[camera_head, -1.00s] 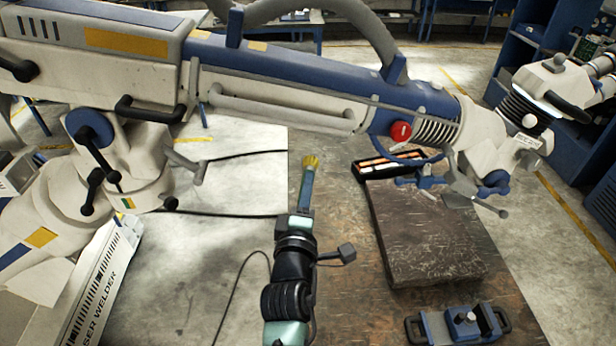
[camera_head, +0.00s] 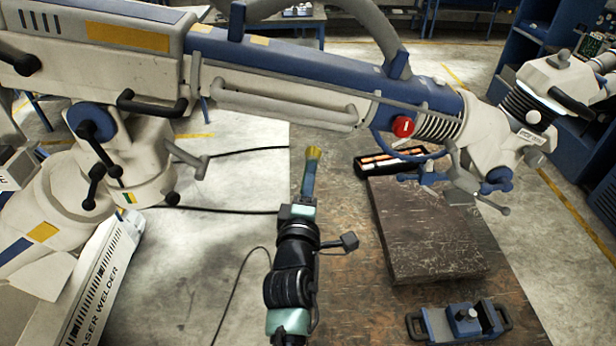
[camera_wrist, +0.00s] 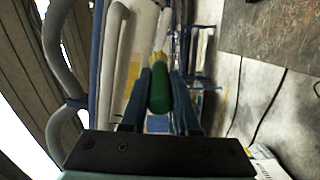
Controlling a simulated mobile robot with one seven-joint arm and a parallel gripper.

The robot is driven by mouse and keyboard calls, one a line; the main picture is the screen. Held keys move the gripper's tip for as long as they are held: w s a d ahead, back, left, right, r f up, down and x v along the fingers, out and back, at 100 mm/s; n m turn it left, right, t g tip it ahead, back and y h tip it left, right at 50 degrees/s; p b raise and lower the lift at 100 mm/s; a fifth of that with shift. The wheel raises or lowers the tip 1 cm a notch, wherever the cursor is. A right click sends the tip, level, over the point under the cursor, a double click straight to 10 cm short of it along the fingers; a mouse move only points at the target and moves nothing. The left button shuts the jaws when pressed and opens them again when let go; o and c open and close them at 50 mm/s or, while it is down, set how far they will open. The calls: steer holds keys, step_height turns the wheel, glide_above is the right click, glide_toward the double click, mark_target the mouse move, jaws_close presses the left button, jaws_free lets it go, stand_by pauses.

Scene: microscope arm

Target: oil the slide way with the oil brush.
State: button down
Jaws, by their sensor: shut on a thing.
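My gripper (camera_head: 308,185) is shut on the oil brush (camera_head: 313,154), whose yellow bristles point away from my wrist, towards the boom. In the wrist view the brush's green handle (camera_wrist: 160,90) sits between the two blue fingers of my gripper (camera_wrist: 160,105), with a yellow part beyond it. The long blue and cream boom of the microscope arm (camera_head: 290,70) crosses above the brush in the head view, with a pale rail (camera_head: 285,104) along its side. I cannot tell for sure which part is the slide way. The bristles look apart from the boom.
A dark block (camera_head: 430,235) lies on the workbench (camera_head: 352,255). A black tray (camera_head: 388,162) is behind it and a blue clamp (camera_head: 463,322) in front. The boom carries a red knob (camera_head: 403,126); a lever (camera_head: 190,160) projects from its stand. Cables run left of my arm.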

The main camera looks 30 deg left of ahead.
mark_target(313, 158)
steer(key=shift+w+a+r+b, duration=0.2)
steer(key=shift+w+a+r, duration=0.35)
steer(key=shift+w, duration=0.25)
steer(key=shift+w+a+r+b, duration=0.2)
steer(key=shift+w+a+r, duration=0.1)
steer(key=shift+w+r, duration=0.5)
steer(key=shift+w+a+r+b, duration=0.2)
steer(key=shift+w+a+r, duration=0.3)
steer(key=shift+w, duration=0.35)
steer(key=shift+w+a+r, duration=0.2)
steer(key=shift+w+r, duration=0.15)
steer(key=shift+w, duration=0.1)
steer(key=shift+s+a+r+b, duration=0.3)
steer(key=shift+s+a, duration=0.3)
steer(key=shift+a, duration=0.15)
steer(key=shift+s+a+r+b, duration=0.2)
steer(key=shift+s+a+b, duration=0.1)
steer(key=shift+s+a, duration=0.35)
steer(key=shift+w+d+f+p, duration=0.25)
steer(key=shift+w+d+p, duration=0.05)
steer(key=shift+w+d, duration=0.4)
steer(key=shift+w+d+f+p, duration=0.2)
steer(key=shift+w+d+p, duration=0.1)
steer(key=shift+w+d, duration=0.35)
steer(key=shift+s+d+f, duration=0.1)
steer(key=shift+s, duration=0.05)
